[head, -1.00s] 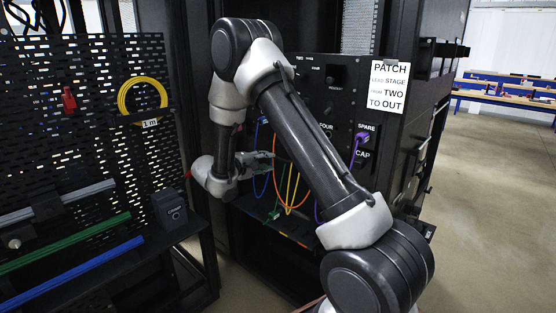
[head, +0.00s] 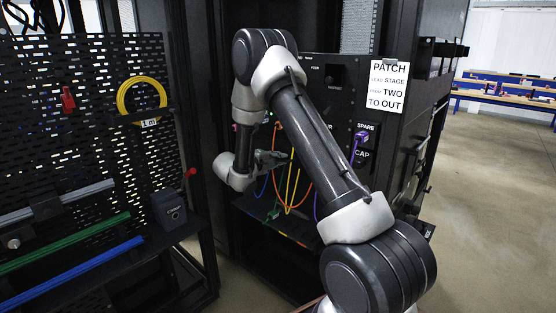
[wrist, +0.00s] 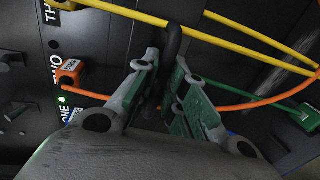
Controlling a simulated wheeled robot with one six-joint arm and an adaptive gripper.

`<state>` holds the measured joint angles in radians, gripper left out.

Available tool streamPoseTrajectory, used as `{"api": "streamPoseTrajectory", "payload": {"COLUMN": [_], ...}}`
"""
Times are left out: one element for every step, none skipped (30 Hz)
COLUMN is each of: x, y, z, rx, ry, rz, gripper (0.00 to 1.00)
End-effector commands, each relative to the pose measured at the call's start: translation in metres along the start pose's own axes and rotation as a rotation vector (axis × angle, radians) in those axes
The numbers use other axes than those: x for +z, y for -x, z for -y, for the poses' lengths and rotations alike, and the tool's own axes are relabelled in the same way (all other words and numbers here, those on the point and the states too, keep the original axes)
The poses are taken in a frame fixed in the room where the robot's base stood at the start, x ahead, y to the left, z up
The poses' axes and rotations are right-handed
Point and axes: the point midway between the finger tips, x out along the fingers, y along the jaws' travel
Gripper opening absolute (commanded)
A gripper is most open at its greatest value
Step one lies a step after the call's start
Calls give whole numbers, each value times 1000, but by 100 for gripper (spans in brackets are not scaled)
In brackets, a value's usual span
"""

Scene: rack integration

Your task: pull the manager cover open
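My gripper (head: 283,158) is in front of the rack panel (head: 330,100), at the height of the hanging patch cables. In the wrist view, its green-padded fingers (wrist: 170,62) are partly closed around a dark, rounded upright bar (wrist: 173,42). The bar passes between the fingertips; I cannot tell whether both pads touch it, or whether it is a handle of the manager cover. The cover itself cannot be made out clearly. My arm hides much of the panel in the head view.
A yellow cable (wrist: 215,38) crosses just above the fingertips. An orange cable (wrist: 240,106) passes by the right finger, and its plug (wrist: 70,73) is at left near TWO. A green plug (wrist: 305,115) is at right. The tool board (head: 90,110) stands left of the rack.

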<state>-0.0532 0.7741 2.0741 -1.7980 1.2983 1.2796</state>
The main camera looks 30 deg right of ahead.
Motion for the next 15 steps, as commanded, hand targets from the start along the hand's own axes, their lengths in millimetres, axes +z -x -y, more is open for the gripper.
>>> {"api": "streamPoseTrajectory", "payload": {"x": [0, 0, 0, 0, 0, 0, 0, 0, 0, 0, 0, 0, 1, 0, 0], "y": [0, 0, 0, 0, 0, 0, 0, 0, -1, -1, -2, -4, -5, -6, -8], "z": [0, 0, 0, 0, 0, 0, 0, 1, 4, 8, 13, 21, 28, 34, 42], "rx": [0, 0, 0, 0, 0, 0, 0, 0, -1, -1, -2, -2, -2, -2, -3], "ry": [0, 0, 0, 0, 0, 0, 0, 0, 1, 2, 3, 4, 5, 4, 5], "rz": [0, 0, 0, 0, 0, 0, 0, 0, 0, 1, 1, 1, 2, 1, 1], "gripper": [0, 0, 0, 0, 0, 0, 0, 0, 0, 0, 0, 0, 0, 0, 0]}}
